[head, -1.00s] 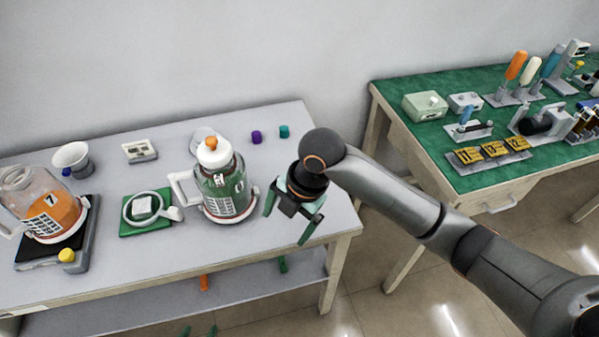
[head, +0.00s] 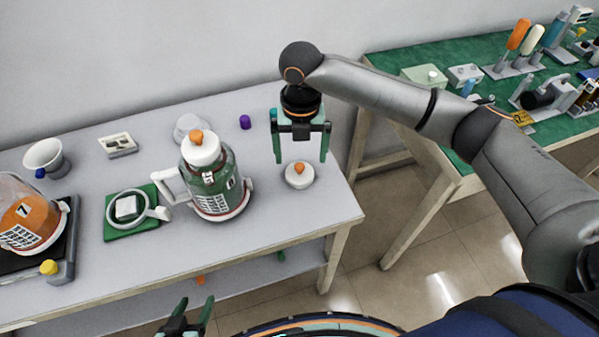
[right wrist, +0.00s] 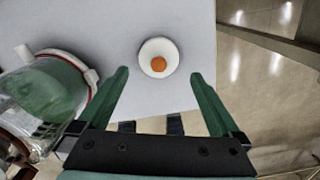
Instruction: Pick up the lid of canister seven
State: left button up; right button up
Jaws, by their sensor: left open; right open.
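Canister seven (head: 30,212) stands at the far left of the head view, with orange contents, cut by the picture edge; its "7" label is readable only in the earlier frame. A loose round white lid with an orange knob (head: 300,176) lies on the table near its right end. My right gripper (head: 300,158) points down, open and empty, above this lid. In the right wrist view the lid (right wrist: 149,63) shows between and just beyond the fingertips, apart from both. My left gripper (head: 195,308) is open and empty at the bottom edge, in front of the table.
A green canister (head: 212,187) with a white top and orange knob stands left of the loose lid; it also shows in the right wrist view (right wrist: 45,95). A purple piece (head: 245,122) lies behind. The table (head: 270,225) is clear in front of the lid.

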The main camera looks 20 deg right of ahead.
aim_at(300, 166)
jog(key=shift+w+f, duration=0.1)
jog(key=shift+f, duration=2.7)
jog(key=shift+c, duration=0.4)
jog(key=c, duration=1.1)
jog(key=shift+r, duration=0.2)
